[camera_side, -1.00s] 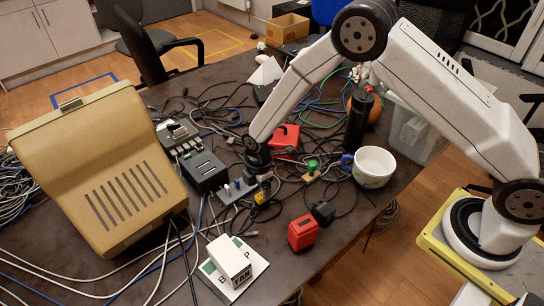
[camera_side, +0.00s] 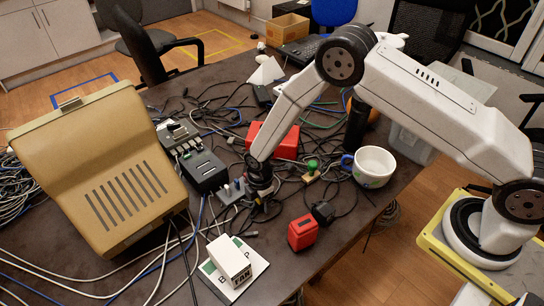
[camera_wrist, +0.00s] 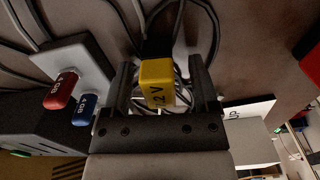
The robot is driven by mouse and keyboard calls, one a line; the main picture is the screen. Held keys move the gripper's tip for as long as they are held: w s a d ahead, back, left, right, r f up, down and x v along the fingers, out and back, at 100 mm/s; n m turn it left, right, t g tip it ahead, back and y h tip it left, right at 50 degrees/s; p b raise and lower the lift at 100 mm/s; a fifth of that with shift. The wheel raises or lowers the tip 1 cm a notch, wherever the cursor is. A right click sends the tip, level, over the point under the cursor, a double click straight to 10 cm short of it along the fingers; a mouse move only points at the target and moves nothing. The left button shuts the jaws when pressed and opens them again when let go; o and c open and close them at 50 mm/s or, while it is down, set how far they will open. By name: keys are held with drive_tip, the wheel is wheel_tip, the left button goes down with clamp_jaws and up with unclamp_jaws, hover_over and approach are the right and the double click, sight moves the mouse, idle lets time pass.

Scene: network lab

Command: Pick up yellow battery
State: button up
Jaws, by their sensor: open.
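The yellow battery (camera_wrist: 157,84) stands between the two fingers of my gripper (camera_wrist: 163,72) in the wrist view, its dark "V" lettering facing the camera. A black part sits directly beyond it. My gripper is open, with a visible gap between the battery and each finger. In the side view my gripper (camera_side: 260,188) is low over the table, just right of the grey block with USB sticks, and mostly hides the battery.
The grey USB block (camera_wrist: 75,62) with red and blue sticks is close on the left of my gripper. Cables lie around.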

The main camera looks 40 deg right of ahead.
drive_tip(key=shift+f, duration=0.15)
idle(0.3)
clamp_jaws()
drive_tip(key=shift+r, duration=1.2)
drive_tip(key=s+d+r, duration=0.3)
drive_tip(key=s+r, duration=0.7)
drive_tip(key=s, duration=0.3)
drive_tip(key=shift+s+r, duration=0.3)
drive_tip(key=shift+d, duration=0.1)
